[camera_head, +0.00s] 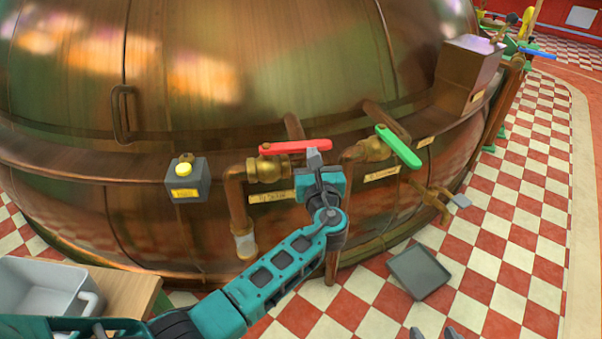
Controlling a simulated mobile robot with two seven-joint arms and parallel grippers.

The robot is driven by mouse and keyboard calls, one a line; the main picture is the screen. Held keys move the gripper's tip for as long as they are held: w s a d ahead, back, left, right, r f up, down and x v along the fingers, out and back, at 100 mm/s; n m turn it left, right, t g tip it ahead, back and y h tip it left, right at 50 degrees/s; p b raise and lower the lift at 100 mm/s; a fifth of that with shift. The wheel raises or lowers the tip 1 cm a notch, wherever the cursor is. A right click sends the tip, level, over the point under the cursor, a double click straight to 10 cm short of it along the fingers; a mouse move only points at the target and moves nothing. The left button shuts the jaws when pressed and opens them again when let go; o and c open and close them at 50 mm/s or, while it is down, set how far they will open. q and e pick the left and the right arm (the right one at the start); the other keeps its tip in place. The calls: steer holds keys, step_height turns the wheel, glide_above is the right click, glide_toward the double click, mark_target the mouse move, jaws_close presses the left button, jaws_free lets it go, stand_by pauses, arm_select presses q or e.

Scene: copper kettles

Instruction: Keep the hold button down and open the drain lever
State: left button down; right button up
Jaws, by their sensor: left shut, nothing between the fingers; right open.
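A red lever (290,147) lies roughly level across a brass valve. A green lever (398,146) slants down to the right on a second valve. The labels below both valves are too small to read, so I cannot tell which lever is the drain. My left gripper (313,160) is shut and empty at the red lever's right part; contact is unclear. My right gripper (434,334) is open at the bottom edge, mostly out of view.
The large copper kettle (250,65) fills the back. A dark square tray (418,272) lies on the red and white tiles. A grey tub (40,288) stands on a wooden top at the lower left. Pipes hang below the valves.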

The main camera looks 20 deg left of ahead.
arm_select(q)
steer(key=shift+w, duration=0.3)
stand_by(0.5)
steer(key=shift+a, duration=0.1)
